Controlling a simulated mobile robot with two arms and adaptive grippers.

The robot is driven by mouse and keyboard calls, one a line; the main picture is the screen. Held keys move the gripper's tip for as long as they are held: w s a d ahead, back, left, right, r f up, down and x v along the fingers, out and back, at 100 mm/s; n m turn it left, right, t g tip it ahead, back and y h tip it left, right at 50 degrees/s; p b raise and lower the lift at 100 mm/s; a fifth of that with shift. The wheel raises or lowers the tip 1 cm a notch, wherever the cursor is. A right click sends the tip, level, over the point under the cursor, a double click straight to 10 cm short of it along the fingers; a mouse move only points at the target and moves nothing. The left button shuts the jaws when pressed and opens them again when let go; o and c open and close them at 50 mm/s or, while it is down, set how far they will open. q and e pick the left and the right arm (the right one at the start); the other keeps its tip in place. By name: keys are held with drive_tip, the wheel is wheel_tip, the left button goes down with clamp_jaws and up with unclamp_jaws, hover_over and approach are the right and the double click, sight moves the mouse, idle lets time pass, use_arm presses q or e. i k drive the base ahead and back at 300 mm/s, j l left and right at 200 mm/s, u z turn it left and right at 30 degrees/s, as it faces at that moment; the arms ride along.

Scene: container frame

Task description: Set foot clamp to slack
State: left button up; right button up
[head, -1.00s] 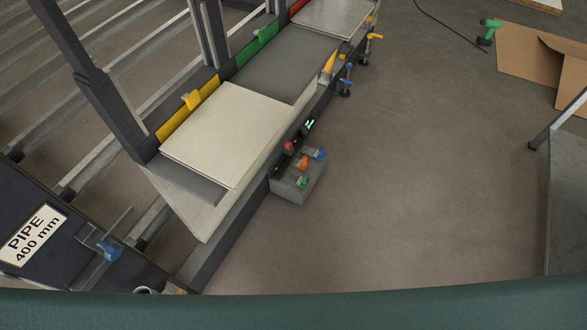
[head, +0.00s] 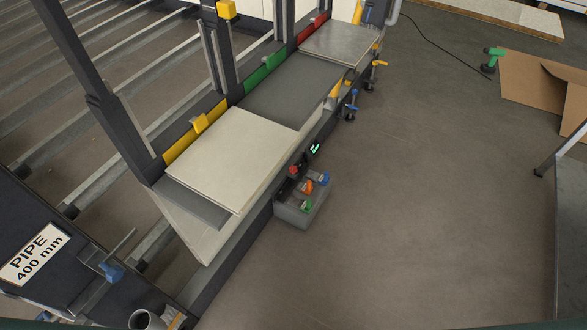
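Neither of my grippers is in view. I cannot tell for sure which part is the foot clamp. A blue clamp handle (head: 113,270) with a thin metal bar sits on the dark frame at the lower left, beside the PIPE 400 mm label (head: 34,254). Along the frame's right side, a blue-handled clamp (head: 351,102) and a yellow-handled clamp (head: 377,72) stand near the floor. Whether any of them is tight or slack is too small to tell.
A grey box with blue, orange and green items (head: 304,212) juts from the frame's side, near a small green-lit display (head: 316,148). Pale boards (head: 228,158) lie on the frame. Cardboard (head: 540,90) and a green tool (head: 492,60) lie upper right. The middle floor is clear.

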sight(292, 169)
drive_tip(key=i+l, duration=0.25)
drive_tip(key=l, duration=0.15)
drive_tip(key=i+l+u, duration=0.1)
drive_tip(key=l, duration=0.3)
drive_tip(key=i+l, duration=0.35)
drive_tip(key=i+l+u, duration=0.1)
drive_tip(key=l, duration=0.35)
drive_tip(key=i, duration=0.1)
